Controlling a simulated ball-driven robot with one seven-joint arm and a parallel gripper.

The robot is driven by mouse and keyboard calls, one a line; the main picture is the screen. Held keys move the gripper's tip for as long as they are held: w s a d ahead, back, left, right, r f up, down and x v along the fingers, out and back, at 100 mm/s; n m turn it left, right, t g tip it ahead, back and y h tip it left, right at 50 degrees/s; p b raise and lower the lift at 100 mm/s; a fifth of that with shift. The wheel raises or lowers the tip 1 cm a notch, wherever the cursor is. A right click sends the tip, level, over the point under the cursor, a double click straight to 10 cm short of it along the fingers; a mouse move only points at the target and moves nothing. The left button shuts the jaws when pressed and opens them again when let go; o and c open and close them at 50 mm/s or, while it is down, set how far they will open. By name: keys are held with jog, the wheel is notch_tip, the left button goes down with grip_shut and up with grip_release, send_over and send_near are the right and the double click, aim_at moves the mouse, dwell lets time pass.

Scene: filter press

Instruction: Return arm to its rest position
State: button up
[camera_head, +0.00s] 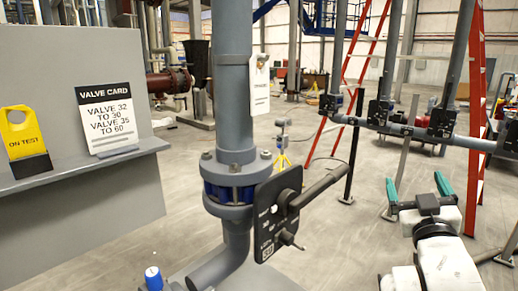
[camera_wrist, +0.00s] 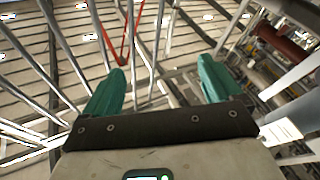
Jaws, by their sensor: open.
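My gripper (camera_head: 418,190) is at the right in the head view, on my white arm, with its green fingers spread apart and nothing between them. The fingers also show in the wrist view (camera_wrist: 165,85), apart and empty, pointing up toward the ceiling and pipes. The gripper is clear of the valve handle (camera_head: 318,188), which stands to its left in the head view. The handle slants up to the right from a black dial plate (camera_head: 278,212) on the grey pipe (camera_head: 233,90).
A valve card (camera_head: 108,118) and a yellow "ON TEST" tag (camera_head: 22,133) stand on a grey shelf (camera_head: 85,166) at the left. A red ladder (camera_head: 476,120) and a horizontal pipe with black valves (camera_head: 440,122) are behind my gripper. A blue knob (camera_head: 153,278) is at the bottom.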

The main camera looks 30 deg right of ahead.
jog(key=s+a+f+g+y, duration=0.1)
jog(key=a+f+g+y, duration=0.2)
jog(key=f, duration=0.6)
jog(key=s+a+f+n+g+y, duration=0.1)
jog(key=a+f+y, duration=0.3)
jog(key=f, duration=0.5)
jog(key=s+a+f+g+y, duration=0.1)
jog(key=a+f+g+y, duration=0.15)
jog(key=a+f, duration=0.45)
jog(key=s+a+f+n+g+y, duration=0.1)
jog(key=s+a+f+g, duration=0.3)
jog(key=s+f, duration=0.4)
jog(key=s+a+f+n+g+y, duration=0.2)
jog(key=s+a+f+g+y, duration=0.1)
jog(key=s+a+f, duration=0.3)
jog(key=s+f+g, duration=0.1)
jog(key=s+f, duration=0.1)
jog(key=s, duration=0.2)
jog(key=shift+a, duration=0.35)
jog(key=shift+w+f+g, duration=0.1)
jog(key=shift+g, duration=0.15)
